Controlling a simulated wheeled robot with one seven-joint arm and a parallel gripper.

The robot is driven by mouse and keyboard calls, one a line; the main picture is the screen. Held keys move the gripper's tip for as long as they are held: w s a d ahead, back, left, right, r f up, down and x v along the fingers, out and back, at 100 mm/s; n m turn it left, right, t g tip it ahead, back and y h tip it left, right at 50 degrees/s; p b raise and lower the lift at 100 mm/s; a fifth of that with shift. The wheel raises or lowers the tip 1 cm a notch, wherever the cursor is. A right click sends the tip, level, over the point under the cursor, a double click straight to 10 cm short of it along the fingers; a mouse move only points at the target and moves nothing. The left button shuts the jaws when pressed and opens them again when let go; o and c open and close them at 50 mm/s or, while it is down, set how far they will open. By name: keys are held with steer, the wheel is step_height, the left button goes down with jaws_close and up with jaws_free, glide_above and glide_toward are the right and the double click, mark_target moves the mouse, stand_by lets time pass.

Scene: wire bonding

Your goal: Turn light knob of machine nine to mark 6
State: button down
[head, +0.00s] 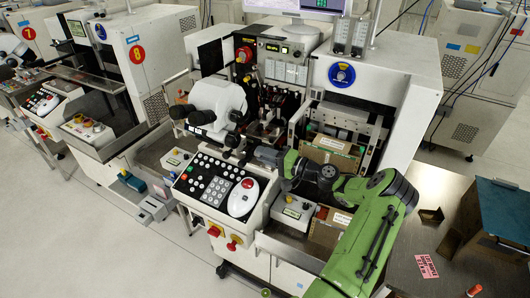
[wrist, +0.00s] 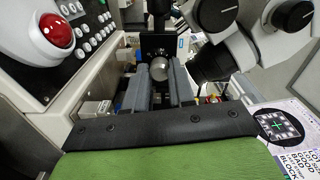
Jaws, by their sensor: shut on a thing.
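The light knob (wrist: 159,68) is a small silver round knob in front of a black plate, in the middle of the wrist view. My gripper (wrist: 158,80) has its two grey fingers on either side of it and is shut on it. No scale or pointer can be read, so I cannot tell the knob's mark. In the head view my gripper (head: 243,152) is at the middle machine, just behind the control panel and below the microscope; the knob is hidden there. The machine (head: 385,98) stands right of the one marked 8; no number nine shows.
The white microscope (head: 215,104) is close to my gripper, and its black eyepieces show close by in the wrist view (wrist: 212,62). The keypad panel (head: 208,184) with a red-topped white device (head: 243,197) lies in front. A brown table (head: 440,205) stands at right.

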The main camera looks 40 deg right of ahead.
steer(key=m+p, duration=0.3)
steer(key=m, duration=0.6)
steer(key=shift+f+m+p, duration=0.1)
steer(key=shift+m+p, duration=0.2)
steer(key=shift+m, duration=0.1)
stand_by(0.4)
steer(key=c, duration=0.9)
jaws_free()
steer(key=shift+c, duration=0.2)
steer(key=b+v, duration=0.1)
steer(key=v, duration=1.4)
steer(key=shift+s+b, duration=0.3)
steer(key=shift+s, duration=0.1)
steer(key=shift+d, duration=0.1)
